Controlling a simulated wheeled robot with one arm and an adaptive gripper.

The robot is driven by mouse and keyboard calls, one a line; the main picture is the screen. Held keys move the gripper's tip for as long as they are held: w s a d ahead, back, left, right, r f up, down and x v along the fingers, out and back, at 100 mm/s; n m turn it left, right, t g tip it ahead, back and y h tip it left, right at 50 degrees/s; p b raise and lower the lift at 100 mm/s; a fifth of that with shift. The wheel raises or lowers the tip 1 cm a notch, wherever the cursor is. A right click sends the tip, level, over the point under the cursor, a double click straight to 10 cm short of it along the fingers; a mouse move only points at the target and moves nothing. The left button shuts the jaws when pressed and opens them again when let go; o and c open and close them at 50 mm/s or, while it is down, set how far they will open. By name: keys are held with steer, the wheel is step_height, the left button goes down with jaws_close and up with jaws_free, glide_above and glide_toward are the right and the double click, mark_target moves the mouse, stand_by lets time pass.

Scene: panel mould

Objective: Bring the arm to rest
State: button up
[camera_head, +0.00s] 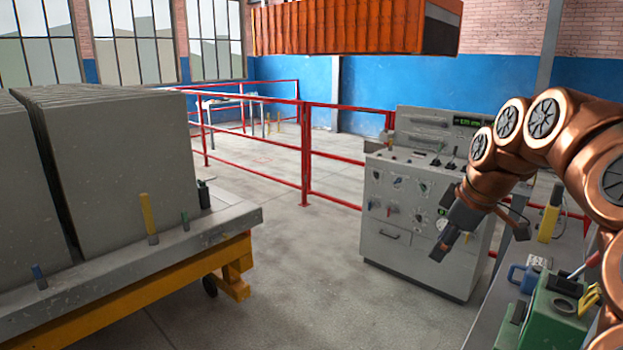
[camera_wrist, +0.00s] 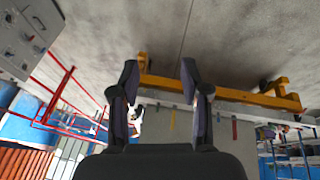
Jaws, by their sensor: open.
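My gripper (camera_head: 452,238) hangs at the end of my copper-coloured arm at the right of the head view, in front of a grey control cabinet (camera_head: 395,245). In the wrist view my gripper (camera_wrist: 160,85) shows two dark fingers spread apart with nothing between them. The gripper is open and empty. It is clear of the workbench in the head view; its exact distance from the cabinet cannot be told.
Grey panels (camera_head: 120,160) stand on a yellow-framed table (camera_head: 190,275) at the left. Red railings (camera_head: 305,150) run behind. An orange load (camera_head: 340,27) hangs above. The middle floor is clear.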

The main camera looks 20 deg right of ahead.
steer(key=s+a+f+m+g, duration=0.15)
steer(key=a+f, duration=0.25)
steer(key=a, duration=0.6)
steer(key=s+a+f+g, duration=0.1)
steer(key=s+a+f, duration=0.15)
steer(key=a, duration=0.85)
steer(key=s+a+f+m+g, duration=0.2)
steer(key=s+a+f, duration=0.2)
steer(key=s+f, duration=0.2)
steer(key=s+a+f+m+g, duration=0.1)
steer(key=s+a+f, duration=0.3)
steer(key=s, duration=0.5)
steer(key=shift+f+m+g, duration=0.35)
steer(key=shift+f+m, duration=0.5)
steer(key=shift+c, duration=0.4)
